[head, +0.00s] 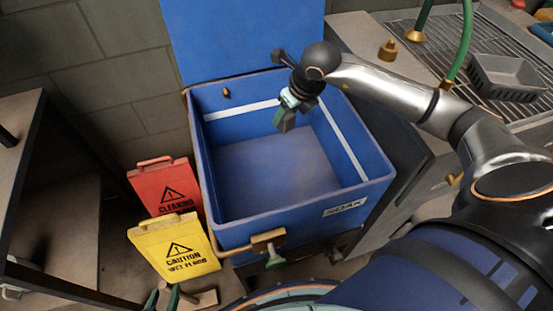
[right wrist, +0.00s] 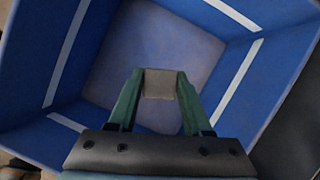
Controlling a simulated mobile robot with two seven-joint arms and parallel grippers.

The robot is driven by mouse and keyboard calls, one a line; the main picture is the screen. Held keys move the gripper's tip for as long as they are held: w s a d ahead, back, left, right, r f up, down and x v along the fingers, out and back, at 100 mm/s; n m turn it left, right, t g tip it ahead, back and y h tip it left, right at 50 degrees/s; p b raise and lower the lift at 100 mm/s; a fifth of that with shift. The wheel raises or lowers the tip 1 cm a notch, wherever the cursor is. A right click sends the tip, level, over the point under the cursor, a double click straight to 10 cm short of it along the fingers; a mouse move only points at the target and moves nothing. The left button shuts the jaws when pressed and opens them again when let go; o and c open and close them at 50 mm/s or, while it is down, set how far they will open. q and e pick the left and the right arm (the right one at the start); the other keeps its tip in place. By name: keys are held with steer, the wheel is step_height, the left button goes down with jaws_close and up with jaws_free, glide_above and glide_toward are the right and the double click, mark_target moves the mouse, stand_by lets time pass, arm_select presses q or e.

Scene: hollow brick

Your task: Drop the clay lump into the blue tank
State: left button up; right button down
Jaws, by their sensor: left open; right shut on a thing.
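The blue tank (head: 290,226) stands open in the middle of the head view, its lid raised at the back. It has a white line around the inside, and its floor looks bare. My right gripper (head: 286,119) reaches in from the right and is over the tank's opening, pointing down. In the right wrist view it is shut on the clay lump (right wrist: 159,84), a small grey-brown block between the green fingertips, with the tank floor behind it. In the head view the lump is hard to make out. My left gripper (head: 163,299) is open at the bottom edge, left of the tank's front.
Red (head: 161,187) and yellow (head: 174,247) caution signs stand left of the tank. A brass-and-green fitting (head: 268,243) is on the tank's front. A shelf (head: 27,190) stands at the left. A draining counter (head: 480,60) with a grey tray (head: 505,78) is at the right.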

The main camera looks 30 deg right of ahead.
arm_select(q)
steer(key=shift+a, duration=0.2)
arm_select(e)
steer(key=shift+c, duration=1.3)
jaws_free()
steer(key=shift+r, duration=0.1)
arm_select(q)
steer(key=shift+a+r+p, duration=0.2)
steer(key=shift+p, duration=0.1)
arm_select(e)
steer(key=v, duration=1.2)
steer(key=shift+s+r, duration=0.15)
steer(key=shift+r, duration=0.05)
